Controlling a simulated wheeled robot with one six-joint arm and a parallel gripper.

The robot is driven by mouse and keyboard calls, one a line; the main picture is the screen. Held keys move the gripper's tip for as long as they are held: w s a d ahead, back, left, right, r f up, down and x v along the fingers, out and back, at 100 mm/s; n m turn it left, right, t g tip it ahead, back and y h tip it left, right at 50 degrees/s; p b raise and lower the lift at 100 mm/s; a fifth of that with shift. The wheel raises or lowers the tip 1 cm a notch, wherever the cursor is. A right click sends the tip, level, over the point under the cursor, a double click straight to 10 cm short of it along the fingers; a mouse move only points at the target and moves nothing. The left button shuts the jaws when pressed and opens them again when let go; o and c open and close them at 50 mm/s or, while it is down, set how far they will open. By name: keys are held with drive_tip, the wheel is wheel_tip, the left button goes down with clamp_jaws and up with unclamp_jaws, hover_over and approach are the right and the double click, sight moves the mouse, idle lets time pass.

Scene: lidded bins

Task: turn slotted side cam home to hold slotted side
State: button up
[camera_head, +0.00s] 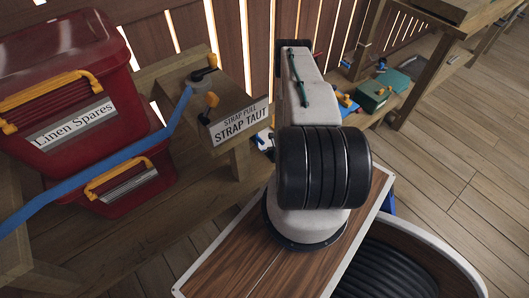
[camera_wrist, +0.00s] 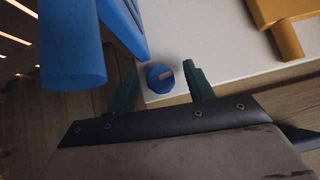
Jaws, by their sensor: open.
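In the wrist view a small round blue cam (camera_wrist: 160,78) with a pale grey bar across its face sits at the near corner of a white panel (camera_wrist: 215,55). My gripper (camera_wrist: 162,88) is open, with one green finger on each side of the cam. The cam lies between the fingertips; I cannot tell whether either finger touches it. A large blue bar or handle (camera_wrist: 72,45) stands close on the left, beside the left finger. An orange-yellow latch (camera_wrist: 285,30) shows at the top right of the white panel. In the head view my own arm hides the gripper and cam.
In the head view, red lidded bins (camera_head: 55,60) stand at left with a blue strap (camera_head: 120,155) running in front. A green box (camera_head: 372,97) lies behind at right. Floor at right is clear.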

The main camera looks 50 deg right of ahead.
drive_tip(key=v, duration=0.7)
